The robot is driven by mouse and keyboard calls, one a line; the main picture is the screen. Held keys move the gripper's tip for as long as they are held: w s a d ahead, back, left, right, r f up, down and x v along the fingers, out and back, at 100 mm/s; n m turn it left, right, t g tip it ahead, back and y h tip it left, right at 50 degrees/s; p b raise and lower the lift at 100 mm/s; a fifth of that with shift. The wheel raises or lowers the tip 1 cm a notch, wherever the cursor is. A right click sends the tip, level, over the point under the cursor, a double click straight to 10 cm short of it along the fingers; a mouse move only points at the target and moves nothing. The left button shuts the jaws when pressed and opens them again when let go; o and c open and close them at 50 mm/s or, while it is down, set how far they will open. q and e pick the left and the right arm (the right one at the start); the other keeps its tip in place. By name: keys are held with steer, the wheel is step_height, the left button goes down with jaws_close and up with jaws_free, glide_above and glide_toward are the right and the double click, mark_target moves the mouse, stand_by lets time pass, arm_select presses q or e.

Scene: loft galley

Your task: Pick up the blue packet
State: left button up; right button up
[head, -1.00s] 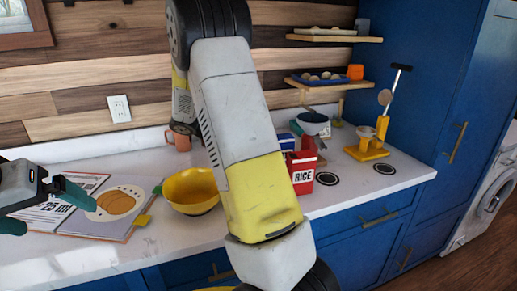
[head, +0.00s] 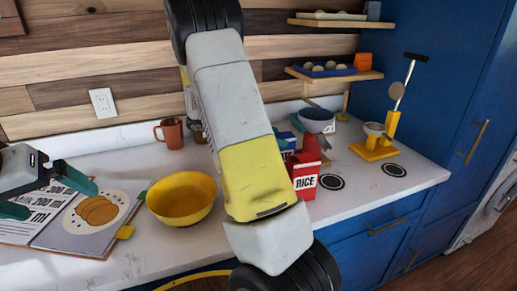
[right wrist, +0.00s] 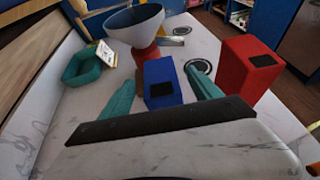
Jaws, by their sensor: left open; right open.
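The blue packet (right wrist: 162,84) stands upright on the white counter in the right wrist view, with a dark patch on its near face. In the head view only part of the blue packet (head: 286,142) shows, behind my right arm and the red rice packet. My right gripper (right wrist: 160,92) is open, with one teal finger to each side of the blue packet in the picture. I cannot tell how deep the packet sits between them. My left gripper (head: 58,197) is open and empty over the open book at the left.
The red rice packet (head: 305,178) stands close to the blue one, and also shows right of my finger in the right wrist view (right wrist: 247,75). A white bowl (right wrist: 135,25) stands behind. A yellow bowl (head: 182,200), book (head: 92,228), mug (head: 170,133) and yellow scale (head: 374,149) share the counter.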

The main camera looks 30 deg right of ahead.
mark_target(290, 149)
steer(key=shift+x, duration=1.45)
jaws_close()
